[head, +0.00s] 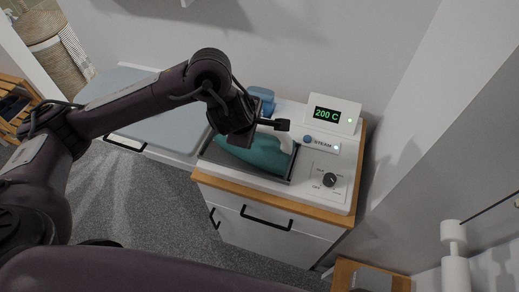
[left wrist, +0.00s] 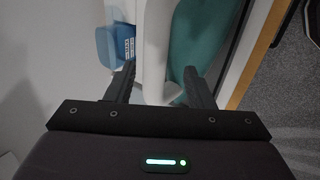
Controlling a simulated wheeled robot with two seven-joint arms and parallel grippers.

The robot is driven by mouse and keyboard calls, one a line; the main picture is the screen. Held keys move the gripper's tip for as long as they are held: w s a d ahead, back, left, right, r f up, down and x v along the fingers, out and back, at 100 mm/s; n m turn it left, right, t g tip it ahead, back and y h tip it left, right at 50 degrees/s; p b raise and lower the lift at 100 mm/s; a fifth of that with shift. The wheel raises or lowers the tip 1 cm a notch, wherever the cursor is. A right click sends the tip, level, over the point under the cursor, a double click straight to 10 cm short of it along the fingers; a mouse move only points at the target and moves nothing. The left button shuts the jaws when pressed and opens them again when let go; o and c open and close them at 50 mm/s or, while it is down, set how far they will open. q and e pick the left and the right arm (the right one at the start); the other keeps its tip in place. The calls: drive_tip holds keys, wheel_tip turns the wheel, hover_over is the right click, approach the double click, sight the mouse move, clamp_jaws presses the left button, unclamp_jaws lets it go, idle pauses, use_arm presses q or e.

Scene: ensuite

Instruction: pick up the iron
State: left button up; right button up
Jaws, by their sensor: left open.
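The iron (head: 262,153) has a teal body and a white handle part (head: 286,142). It rests on a dark tray on the white steam station, partly hidden by my left arm. My left gripper (head: 278,125) is above it, its fingers pointing right in the head view. In the left wrist view, my left gripper (left wrist: 160,76) is open, with the white handle (left wrist: 156,45) between or just beyond its fingers. The teal body (left wrist: 196,32) lies to the right. Contact with the handle cannot be told. My right gripper is not in view.
The station has a display reading 200 C (head: 333,115), a steam button and a dial (head: 329,180). A blue container (left wrist: 115,43) stands behind the iron, near the wall. A padded blue-grey board (head: 160,115) lies to the left. A cabinet with black handles (head: 266,220) is below.

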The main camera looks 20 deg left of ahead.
sight(258, 138)
use_arm(q)
drive_tip(key=x, duration=0.6)
drive_tip(key=shift+w+r, duration=0.2)
drive_tip(key=shift+r, duration=0.05)
drive_tip(key=shift+c, duration=0.2)
clamp_jaws()
drive_tip(key=shift+r, duration=0.1)
idle(0.8)
drive_tip(key=shift+w+r, duration=0.1)
drive_tip(key=shift+w, duration=0.05)
